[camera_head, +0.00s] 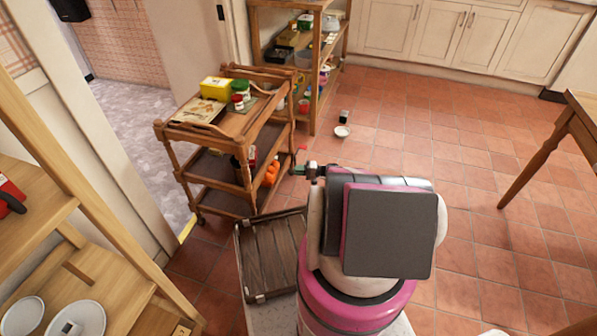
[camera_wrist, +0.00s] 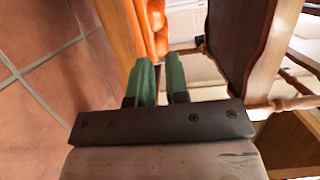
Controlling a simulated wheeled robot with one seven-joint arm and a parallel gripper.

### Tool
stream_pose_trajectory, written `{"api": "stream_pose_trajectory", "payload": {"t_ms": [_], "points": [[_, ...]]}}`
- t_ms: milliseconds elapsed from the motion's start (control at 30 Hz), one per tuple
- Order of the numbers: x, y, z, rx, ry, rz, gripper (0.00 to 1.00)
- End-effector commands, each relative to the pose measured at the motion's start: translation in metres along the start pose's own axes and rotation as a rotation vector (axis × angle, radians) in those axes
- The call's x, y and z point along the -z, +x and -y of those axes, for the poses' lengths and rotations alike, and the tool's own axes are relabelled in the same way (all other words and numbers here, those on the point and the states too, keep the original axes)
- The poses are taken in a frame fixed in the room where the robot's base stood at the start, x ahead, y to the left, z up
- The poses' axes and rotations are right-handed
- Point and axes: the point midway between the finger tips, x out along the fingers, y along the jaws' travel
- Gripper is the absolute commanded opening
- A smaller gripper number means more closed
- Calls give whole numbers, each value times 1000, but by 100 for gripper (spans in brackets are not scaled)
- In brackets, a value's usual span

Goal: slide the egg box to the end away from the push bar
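I cannot tell for sure which is the egg box; the yellow box is the most box-like. A raised wooden rail (camera_head: 262,73) runs along the trolley's far end. My gripper (camera_head: 301,169) is just right of the trolley, below its top. In the wrist view its green fingers (camera_wrist: 161,75) are slightly apart, with nothing between.
Orange items (camera_head: 271,173) on the trolley's lower level also show in the wrist view (camera_wrist: 150,25). A shelf rack (camera_head: 313,110) stands behind. A table (camera_head: 559,135) is at right; open floor lies between.

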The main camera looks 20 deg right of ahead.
Motion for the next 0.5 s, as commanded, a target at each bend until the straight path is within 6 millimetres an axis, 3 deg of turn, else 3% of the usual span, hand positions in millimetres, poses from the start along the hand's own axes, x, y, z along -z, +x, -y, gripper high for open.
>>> {"api": "stream_pose_trajectory", "payload": {"t_ms": [333,500], "points": [[0,0,0,5,-1,-4,15],[0,10,0,5,-1,-3,15]]}}
